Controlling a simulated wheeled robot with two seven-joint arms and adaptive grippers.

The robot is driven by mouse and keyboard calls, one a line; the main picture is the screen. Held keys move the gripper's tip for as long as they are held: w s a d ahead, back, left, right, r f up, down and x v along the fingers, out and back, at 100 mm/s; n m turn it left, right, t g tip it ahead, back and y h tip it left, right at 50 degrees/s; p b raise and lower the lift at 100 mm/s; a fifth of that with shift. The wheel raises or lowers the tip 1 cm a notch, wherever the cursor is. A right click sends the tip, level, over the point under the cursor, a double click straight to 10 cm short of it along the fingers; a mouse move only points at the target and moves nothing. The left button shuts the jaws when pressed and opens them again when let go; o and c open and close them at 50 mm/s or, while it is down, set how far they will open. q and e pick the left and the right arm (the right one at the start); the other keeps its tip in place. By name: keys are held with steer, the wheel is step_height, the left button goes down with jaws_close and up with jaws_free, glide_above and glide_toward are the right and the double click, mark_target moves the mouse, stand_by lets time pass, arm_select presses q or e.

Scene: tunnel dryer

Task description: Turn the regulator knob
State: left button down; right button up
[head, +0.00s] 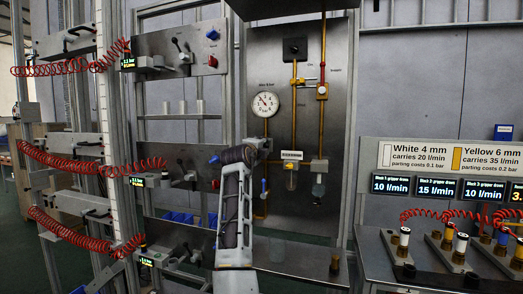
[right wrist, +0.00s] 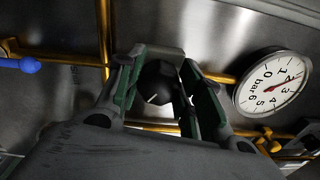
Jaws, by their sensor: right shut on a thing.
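The regulator knob (right wrist: 158,80) is black and round with a short white mark. It sits between the green-padded fingers of my right gripper (right wrist: 160,92) in the right wrist view, and the gripper is shut on it. In the head view my right gripper (head: 262,148) reaches the steel panel below the pressure gauge, and the knob is hidden behind it. The round white gauge (head: 265,104) shows just above; in the right wrist view (right wrist: 272,82) its red needle points near 2 bar. My left gripper is not in view.
Yellow pipes (head: 294,115) run up the steel panel (head: 268,60) right of my gripper. A blue valve handle (head: 264,187) is close below it. Red coiled hoses (head: 75,163) hang at the left. A bench (head: 420,265) with several fittings and displays stands at the right.

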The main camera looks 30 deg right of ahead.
steer(key=shift+f+m, duration=0.1)
steer(key=shift+m, duration=0.2)
steer(key=o, duration=1)
